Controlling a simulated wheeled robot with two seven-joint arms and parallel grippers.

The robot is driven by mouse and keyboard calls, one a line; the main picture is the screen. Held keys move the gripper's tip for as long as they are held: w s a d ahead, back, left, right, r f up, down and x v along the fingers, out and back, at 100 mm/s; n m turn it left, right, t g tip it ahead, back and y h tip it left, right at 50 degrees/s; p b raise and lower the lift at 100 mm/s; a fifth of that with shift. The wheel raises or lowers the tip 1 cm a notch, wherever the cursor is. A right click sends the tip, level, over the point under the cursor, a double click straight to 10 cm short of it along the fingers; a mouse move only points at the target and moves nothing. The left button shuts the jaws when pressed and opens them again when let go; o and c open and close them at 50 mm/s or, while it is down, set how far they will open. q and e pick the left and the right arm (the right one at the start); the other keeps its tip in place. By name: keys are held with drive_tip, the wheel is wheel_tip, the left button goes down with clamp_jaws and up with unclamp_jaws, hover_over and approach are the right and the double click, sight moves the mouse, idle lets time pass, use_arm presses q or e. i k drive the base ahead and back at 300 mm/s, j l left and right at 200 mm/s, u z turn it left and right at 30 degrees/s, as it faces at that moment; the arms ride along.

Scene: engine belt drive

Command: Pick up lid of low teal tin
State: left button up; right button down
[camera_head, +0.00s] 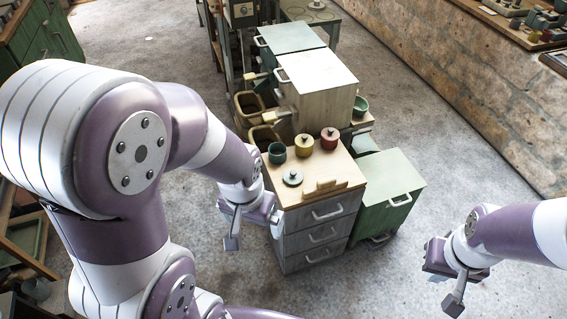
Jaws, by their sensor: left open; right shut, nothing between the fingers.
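A low, round, pale teal piece with a dark knob (293,177) lies on the wooden top of a grey drawer unit (325,184). I cannot tell whether it is a loose lid or a low tin with its lid on. A taller dark teal pot (277,153) stands just behind it. My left gripper (254,234) is open and empty, pointing down beside the unit's left front edge, left of and apart from the low teal piece. My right gripper (453,303) is shut and empty, far to the right over the floor.
A yellow tin (304,146) and a red tin (329,139), both with knobs, stand behind the low piece. Green (390,188) and cream (318,88) cabinets adjoin the unit. Floor on the right is clear.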

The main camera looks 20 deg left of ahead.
sight(292, 176)
drive_tip(key=i+j, duration=0.25)
drive_tip(key=i+j+z, duration=0.15)
drive_tip(key=j+z, duration=0.2)
drive_tip(key=i+j+z, duration=0.15)
drive_tip(key=j+z, duration=0.5)
drive_tip(key=j, duration=0.15)
drive_tip(key=j+z, duration=0.6)
drive_tip(key=i+l, duration=0.05)
drive_tip(key=l, duration=0.05)
